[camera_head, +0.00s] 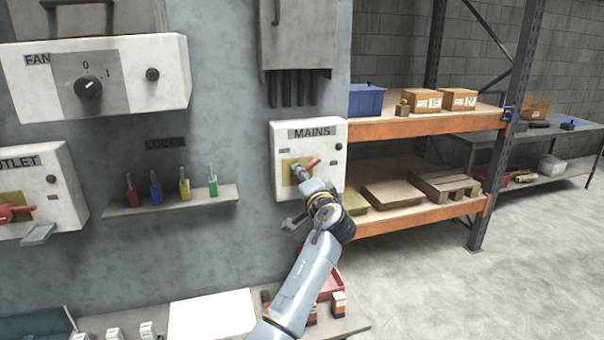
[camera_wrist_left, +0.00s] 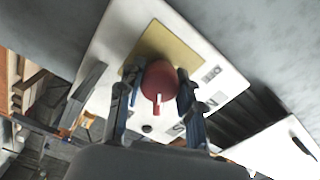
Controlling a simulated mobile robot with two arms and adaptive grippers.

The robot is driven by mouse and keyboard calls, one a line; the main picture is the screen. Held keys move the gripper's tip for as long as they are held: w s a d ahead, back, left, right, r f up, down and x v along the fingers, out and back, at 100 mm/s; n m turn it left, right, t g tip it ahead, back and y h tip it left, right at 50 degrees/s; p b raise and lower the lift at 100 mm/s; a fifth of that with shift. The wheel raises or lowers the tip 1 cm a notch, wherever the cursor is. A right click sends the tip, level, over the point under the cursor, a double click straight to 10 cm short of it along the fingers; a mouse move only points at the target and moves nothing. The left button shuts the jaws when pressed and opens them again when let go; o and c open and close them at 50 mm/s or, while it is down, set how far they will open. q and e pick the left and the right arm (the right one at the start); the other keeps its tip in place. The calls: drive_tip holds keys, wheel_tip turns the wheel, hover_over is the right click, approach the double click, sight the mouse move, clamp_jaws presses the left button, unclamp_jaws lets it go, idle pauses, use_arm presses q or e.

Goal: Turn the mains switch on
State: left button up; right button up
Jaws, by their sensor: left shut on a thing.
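The mains box (camera_head: 337,134) is a white panel on the grey wall, labelled MAINS. Its red rotary switch (camera_head: 313,163) sits on a yellow plate, with the handle tip pointing up and right in the head view. My left gripper (camera_head: 301,174) is at the switch and partly hides it. In the left wrist view the red switch (camera_wrist_left: 158,78) is between the two fingers of my left gripper (camera_wrist_left: 158,90), which is shut on it. The handle tip points down in that view. My right gripper is not in view.
A fan box (camera_head: 160,110) and an outlet box (camera_head: 65,205) are on the wall to the left. A small shelf (camera_head: 150,214) holds several coloured locks. An orange-edged rack (camera_head: 400,129) stands right of the mains box. A bench (camera_head: 350,320) runs below the wall.

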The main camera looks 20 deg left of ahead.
use_arm(q)
drive_tip(key=m+p, duration=0.1)
drive_tip(key=m, duration=0.1)
drive_tip(key=m+p, duration=0.2)
drive_tip(key=m, duration=0.1)
drive_tip(key=shift+a+r, duration=0.1)
drive_tip(key=shift+r, duration=0.1)
drive_tip(key=shift+m+p, duration=0.4)
drive_tip(key=shift+m, duration=0.4)
drive_tip(key=shift+f, duration=0.1)
drive_tip(key=o, duration=1.2)
drive_tip(key=shift+w+f, duration=0.1)
drive_tip(key=v, duration=1.2)
